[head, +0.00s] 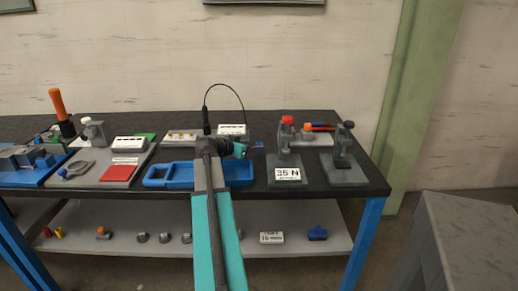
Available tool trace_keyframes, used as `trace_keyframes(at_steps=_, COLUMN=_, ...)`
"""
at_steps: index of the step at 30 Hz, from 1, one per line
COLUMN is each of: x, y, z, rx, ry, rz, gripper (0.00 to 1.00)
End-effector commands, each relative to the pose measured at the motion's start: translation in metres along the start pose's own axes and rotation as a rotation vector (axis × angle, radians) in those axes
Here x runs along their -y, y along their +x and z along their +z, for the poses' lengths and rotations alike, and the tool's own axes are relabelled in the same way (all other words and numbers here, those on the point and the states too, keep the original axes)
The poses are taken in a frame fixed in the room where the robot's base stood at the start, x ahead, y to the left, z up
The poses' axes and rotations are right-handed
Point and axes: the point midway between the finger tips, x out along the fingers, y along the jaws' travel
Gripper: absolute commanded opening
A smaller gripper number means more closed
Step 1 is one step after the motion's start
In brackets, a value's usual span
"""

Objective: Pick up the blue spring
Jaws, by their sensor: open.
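My gripper (243,150) is over the middle of the black workbench, at the end of my grey and teal arm. It is small in view, with a teal part showing, and it is open. A small dark blue piece (258,149) shows just to its right, near the grey stand with the red top. This may be the blue spring, but its coils are too small to make out. I cannot tell whether the gripper touches it. My arm hides part of the bench and of the blue tray behind it.
The blue tray (182,183) lies at the bench's front edge. The "35 N" stand (287,175) and another grey stand (343,172) rise at right. A red pad (118,173) and tools lie at left. The lower shelf (340,241) holds small parts, one blue.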

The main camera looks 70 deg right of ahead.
Motion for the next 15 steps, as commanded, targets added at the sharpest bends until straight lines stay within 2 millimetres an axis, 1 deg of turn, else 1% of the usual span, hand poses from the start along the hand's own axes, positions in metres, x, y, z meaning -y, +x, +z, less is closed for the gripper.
trace_keyframes(at_steps=2, x=0.0001, y=0.0037, z=-0.0001, rx=0.000, ry=0.000, rz=0.000, gripper=0.46)
trace_keyframes(at_steps=11, x=0.0001, y=0.0037, z=0.0001, rx=0.000, ry=0.000, rz=0.000, gripper=0.46)
trace_keyframes(at_steps=15, x=0.0009, y=0.0075, z=0.0000, rx=0.000, ry=0.000, rz=0.000, gripper=0.46)
